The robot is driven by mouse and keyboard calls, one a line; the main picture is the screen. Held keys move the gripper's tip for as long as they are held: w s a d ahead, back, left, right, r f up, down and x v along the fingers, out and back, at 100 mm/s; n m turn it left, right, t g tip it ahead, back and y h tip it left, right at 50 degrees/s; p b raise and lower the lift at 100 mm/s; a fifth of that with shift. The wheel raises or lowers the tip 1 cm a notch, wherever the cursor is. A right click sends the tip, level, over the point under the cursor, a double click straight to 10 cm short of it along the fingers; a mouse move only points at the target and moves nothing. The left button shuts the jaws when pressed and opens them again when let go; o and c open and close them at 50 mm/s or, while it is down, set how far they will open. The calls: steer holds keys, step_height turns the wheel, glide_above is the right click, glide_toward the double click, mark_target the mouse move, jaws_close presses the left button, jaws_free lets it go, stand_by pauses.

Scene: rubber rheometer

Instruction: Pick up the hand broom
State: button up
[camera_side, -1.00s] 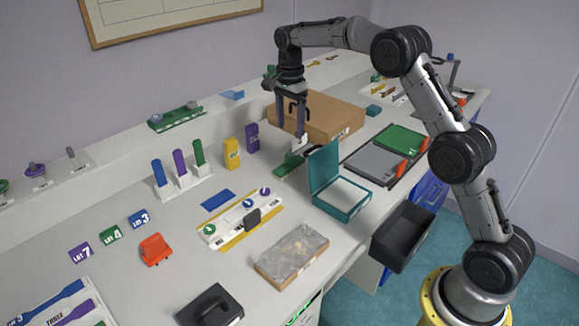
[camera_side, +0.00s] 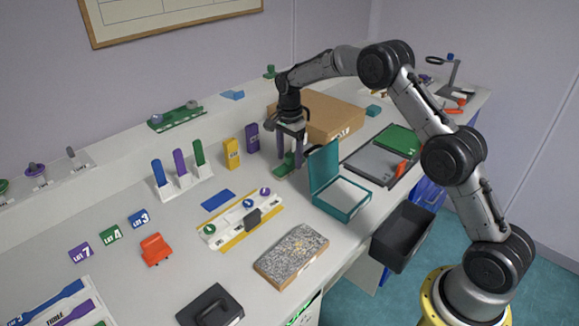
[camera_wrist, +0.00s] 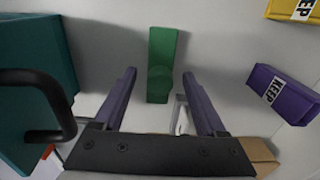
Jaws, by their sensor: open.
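The green piece that I take to be the hand broom (camera_side: 282,170) lies on the bench left of the teal open box. My gripper (camera_side: 290,158) points down over it with its purple fingers apart, and partly hides it. In the wrist view the green hand broom (camera_wrist: 163,48) runs up the middle, its near part between the fingertips of my open gripper (camera_wrist: 159,76). A pale part shows at its near end, mostly hidden by the right finger. I cannot tell whether the fingers touch it.
The purple block (camera_side: 252,138) and yellow block (camera_side: 231,154) stand to the left. A cardboard box (camera_side: 335,122) stands behind.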

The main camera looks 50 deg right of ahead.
mark_target(289, 154)
jaws_close()
stand_by(0.3)
step_height(289, 154, up, 10)
steer(key=shift+r, duration=0.1)
stand_by(0.5)
